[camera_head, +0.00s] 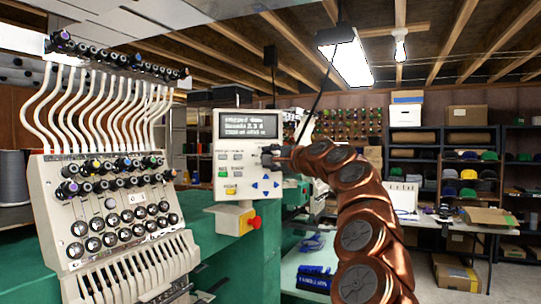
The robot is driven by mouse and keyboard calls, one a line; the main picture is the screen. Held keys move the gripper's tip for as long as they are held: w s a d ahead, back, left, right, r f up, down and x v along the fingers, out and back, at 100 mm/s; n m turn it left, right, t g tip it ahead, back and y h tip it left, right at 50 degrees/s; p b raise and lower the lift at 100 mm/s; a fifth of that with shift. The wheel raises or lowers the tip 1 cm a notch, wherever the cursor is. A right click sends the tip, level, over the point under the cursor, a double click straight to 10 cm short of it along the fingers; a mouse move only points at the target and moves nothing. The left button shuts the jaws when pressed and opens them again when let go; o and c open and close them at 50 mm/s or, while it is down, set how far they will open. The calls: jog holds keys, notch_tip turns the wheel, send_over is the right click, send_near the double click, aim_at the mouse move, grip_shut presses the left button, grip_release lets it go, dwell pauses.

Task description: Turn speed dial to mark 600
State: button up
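The cream control panel (228,157) of the embroidery machine stands near the middle of the view. It has a lit text screen (247,125), small green and yellow buttons on the left and blue arrow buttons (265,184) at lower right. My copper arm reaches in from the lower right. My dark gripper (268,155) is in front of the panel's right side, below the screen and above the blue arrows. I cannot make out the speed dial or its marks; the gripper covers that part of the panel. Whether the fingers touch anything is too small to tell.
The multi-needle machine head (115,225) with thread tubes fills the left. A red knob on a yellow base (252,221) sits just below the panel. A table (470,225) and shelves with caps stand at the right back. A lamp (346,62) hangs overhead.

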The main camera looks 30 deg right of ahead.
jog(key=shift+r+n+g, duration=0.1)
jog(key=shift+n+g, duration=0.2)
jog(key=shift+n, duration=0.3)
jog(key=o, duration=1.1)
jog(key=shift+o, duration=0.2)
jog(key=shift+s, duration=0.1)
jog(key=s, duration=1.1)
jog(key=shift+s+d+r, duration=0.3)
jog(key=shift+s+d, duration=0.05)
